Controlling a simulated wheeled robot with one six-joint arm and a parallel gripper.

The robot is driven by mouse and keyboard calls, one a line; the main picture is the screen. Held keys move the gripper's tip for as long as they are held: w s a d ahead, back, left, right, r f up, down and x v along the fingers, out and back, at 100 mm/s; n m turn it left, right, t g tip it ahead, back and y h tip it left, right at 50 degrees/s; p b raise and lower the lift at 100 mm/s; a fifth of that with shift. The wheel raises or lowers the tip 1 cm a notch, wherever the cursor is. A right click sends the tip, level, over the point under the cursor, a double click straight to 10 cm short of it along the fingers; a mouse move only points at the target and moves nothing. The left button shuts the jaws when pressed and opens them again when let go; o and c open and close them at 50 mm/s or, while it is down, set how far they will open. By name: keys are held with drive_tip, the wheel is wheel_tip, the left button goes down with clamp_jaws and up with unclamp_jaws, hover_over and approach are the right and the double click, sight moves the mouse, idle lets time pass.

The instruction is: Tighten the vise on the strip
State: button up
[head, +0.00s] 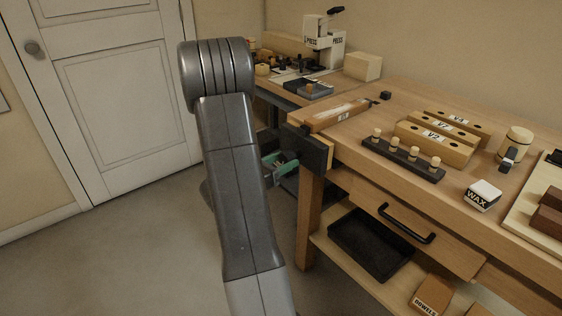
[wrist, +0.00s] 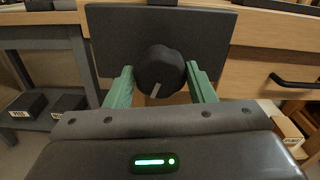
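The vise (head: 318,152) is fixed at the left end of the wooden bench. Its dark front jaw plate (wrist: 215,38) fills the top middle of the wrist view. A round black knob (wrist: 160,68) with a pale mark near its lower edge sits in front of the plate. My gripper (wrist: 159,76) has its green fingers on either side of the knob; whether they press on it I cannot tell. The gripper (head: 281,166) also shows in the head view, partly behind my arm. A light wooden strip (head: 335,113) with a white label lies on the bench just behind the vise.
On the bench are labelled wooden blocks (head: 433,140), a dark rack with several pegs (head: 403,160) and a wax box (head: 482,195). A drawer with a black handle (head: 406,224) and a shelf with a black tray (head: 370,245) are below. The floor at left is clear.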

drive_tip(key=shift+m+b, duration=1.6)
drive_tip(key=shift+b, duration=0.65)
idle(0.5)
drive_tip(key=o, duration=0.8)
drive_tip(key=shift+o, duration=0.2)
drive_tip(key=v, duration=0.7)
drive_tip(key=shift+x, duration=3.55)
drive_tip(key=shift+a, duration=0.1)
